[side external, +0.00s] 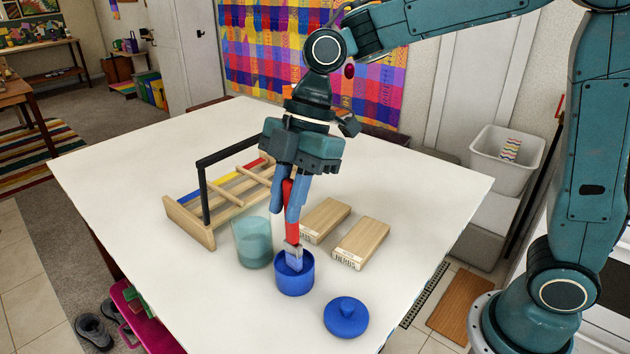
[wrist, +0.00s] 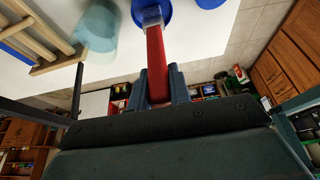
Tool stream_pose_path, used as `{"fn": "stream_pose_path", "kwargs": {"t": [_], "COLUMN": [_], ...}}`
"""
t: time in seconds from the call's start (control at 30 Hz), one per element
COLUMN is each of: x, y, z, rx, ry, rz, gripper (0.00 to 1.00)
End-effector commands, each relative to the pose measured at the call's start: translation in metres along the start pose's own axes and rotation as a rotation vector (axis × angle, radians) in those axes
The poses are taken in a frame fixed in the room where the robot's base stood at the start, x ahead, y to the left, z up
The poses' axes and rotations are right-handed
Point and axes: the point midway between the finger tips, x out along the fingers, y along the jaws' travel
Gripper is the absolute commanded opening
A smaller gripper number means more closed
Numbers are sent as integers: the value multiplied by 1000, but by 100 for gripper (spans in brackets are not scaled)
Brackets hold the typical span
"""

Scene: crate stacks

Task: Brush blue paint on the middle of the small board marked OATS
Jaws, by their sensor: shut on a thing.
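My gripper (side external: 292,200) is shut on a red-handled brush (side external: 293,228), which points down. The brush also shows in the wrist view (wrist: 155,55). Its pale metal collar is at the mouth of an open blue paint pot (side external: 294,287), with the tip inside or just over it; the bristles are hard to make out. Two small wooden boards lie behind the pot. The right board (side external: 362,238) reads HERBS on its front edge. The left board (side external: 326,217) has a label partly hidden by the brush, so its full word cannot be read. No blue shows on either board's top.
A blue knobbed lid (side external: 346,318) lies at the front right. A translucent teal jar (side external: 251,243) stands close left of the pot. A wooden rack (side external: 190,222) with a dark handle and coloured rods stands behind it. The white table (side external: 420,180) is clear at right.

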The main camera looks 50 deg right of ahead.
Motion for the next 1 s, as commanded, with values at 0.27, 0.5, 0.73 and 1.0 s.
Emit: {"fn": "stream_pose_path", "kwargs": {"t": [0.27, 0.5, 0.73, 1.0], "x": [2, 2, -3, -18], "y": [0, -1, 0, 0], "z": [1, 1, -1, -7], "rx": [3, 4, 5, 1], "ry": [-1, -2, -2, 0], "rz": [-5, -6, -5, -2], "gripper": [0, 0, 0, 0]}}
